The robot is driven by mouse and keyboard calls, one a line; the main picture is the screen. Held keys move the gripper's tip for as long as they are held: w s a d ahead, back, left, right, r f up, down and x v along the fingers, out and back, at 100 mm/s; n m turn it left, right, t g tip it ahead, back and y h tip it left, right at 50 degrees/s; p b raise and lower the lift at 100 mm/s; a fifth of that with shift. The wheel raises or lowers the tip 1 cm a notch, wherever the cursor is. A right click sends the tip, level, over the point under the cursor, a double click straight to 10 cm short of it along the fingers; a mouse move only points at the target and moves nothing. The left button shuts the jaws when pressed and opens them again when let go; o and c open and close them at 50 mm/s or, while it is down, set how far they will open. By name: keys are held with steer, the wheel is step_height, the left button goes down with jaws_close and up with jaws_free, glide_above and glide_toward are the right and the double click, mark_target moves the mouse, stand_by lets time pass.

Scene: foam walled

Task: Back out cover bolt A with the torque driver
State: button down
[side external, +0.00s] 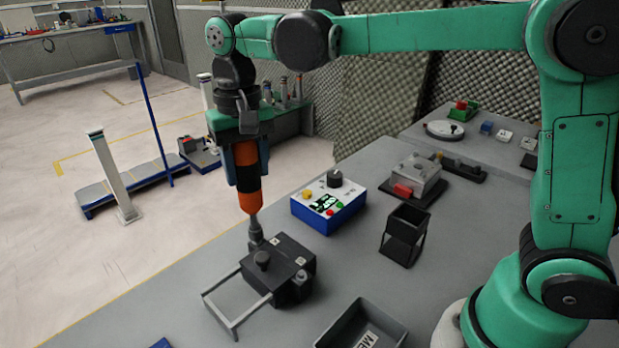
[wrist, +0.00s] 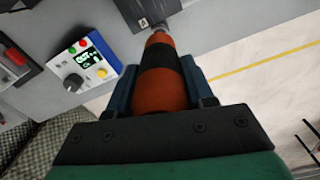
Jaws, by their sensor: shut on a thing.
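My gripper (side external: 246,165) is shut on the torque driver (side external: 247,190), an orange tool with a black band and a grey metal tip. The driver hangs nearly upright, and its tip reaches the back left of a dark box-shaped housing (side external: 290,258). In the wrist view the driver (wrist: 164,85) sits between the blue fingers, its tip at the edge of the dark housing (wrist: 150,8). Whether the tip is seated on a bolt cannot be told; any bolt under it is hidden. The housing has a dark knob on top and small light labels.
A grey frame (side external: 232,318) sits in front of the housing. A blue and white control box (side external: 328,203) stands behind it. A black open stand (side external: 403,236) and a dark labelled tray (side external: 358,330) are to the right. The table's left edge is close to the housing.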

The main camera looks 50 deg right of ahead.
steer(key=shift+f, duration=0.55)
steer(key=shift+r, duration=0.45)
stand_by(1.1)
